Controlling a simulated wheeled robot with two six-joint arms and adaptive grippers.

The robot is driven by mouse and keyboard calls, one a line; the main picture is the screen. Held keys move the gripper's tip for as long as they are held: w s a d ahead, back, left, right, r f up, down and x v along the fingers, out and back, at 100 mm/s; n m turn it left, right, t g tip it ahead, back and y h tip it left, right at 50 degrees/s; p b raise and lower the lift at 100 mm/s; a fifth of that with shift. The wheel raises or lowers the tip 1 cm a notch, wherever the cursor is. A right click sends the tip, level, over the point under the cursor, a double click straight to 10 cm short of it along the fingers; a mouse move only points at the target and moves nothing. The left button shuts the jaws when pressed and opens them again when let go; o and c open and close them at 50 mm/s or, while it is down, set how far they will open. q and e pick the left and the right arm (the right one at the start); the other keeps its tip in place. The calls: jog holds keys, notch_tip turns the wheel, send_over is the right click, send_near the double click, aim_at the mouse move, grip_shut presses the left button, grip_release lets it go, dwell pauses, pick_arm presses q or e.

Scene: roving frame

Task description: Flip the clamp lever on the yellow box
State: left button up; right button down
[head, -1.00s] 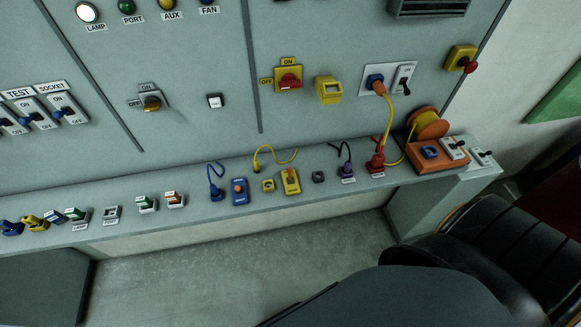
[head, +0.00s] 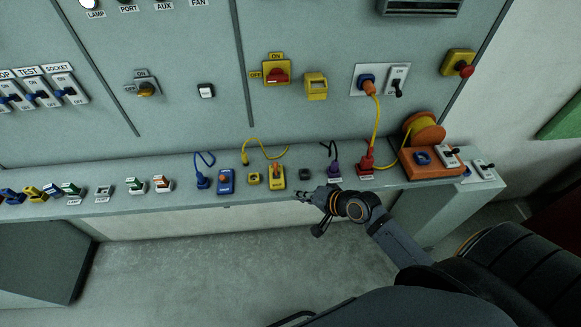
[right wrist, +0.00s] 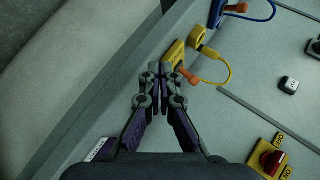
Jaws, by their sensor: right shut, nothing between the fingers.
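The yellow box (head: 277,180) stands on the long ledge below the panel, with a label on its front. Its orange clamp lever (head: 275,166) is at its upper part. In the right wrist view the yellow box (right wrist: 173,54) is just beyond the fingertips, and the orange lever (right wrist: 188,75) sticks out to their right. My right gripper (head: 302,197) is shut and empty, just right of the box in the head view; in the right wrist view its fingertips (right wrist: 164,72) are together. I cannot tell whether they touch the box. My left gripper is not in view.
A blue box (head: 225,183) with an orange lever and a yellow socket (head: 253,178) with its corded plug stand left of the yellow box.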

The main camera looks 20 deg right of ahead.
aim_at(276, 168)
jog(key=w+d+m+t, duration=0.1)
jog(key=w+m, duration=0.1)
jog(key=w+d+r+m+t, duration=0.1)
jog(key=w+d+m, duration=0.1)
jog(key=w+d+r+m+t, duration=0.1)
jog(key=w+d+m, duration=0.1)
jog(key=m, duration=0.1)
jog(key=shift+d+r, duration=0.1)
jog(key=shift+d, duration=0.15)
jog(key=shift+w+d+r+m, duration=0.1)
jog(key=shift+w+d+m, duration=0.05)
jog(key=shift+d+m, duration=0.25)
jog(key=shift+r+t, duration=0.1)
jog(key=shift+t, duration=0.2)
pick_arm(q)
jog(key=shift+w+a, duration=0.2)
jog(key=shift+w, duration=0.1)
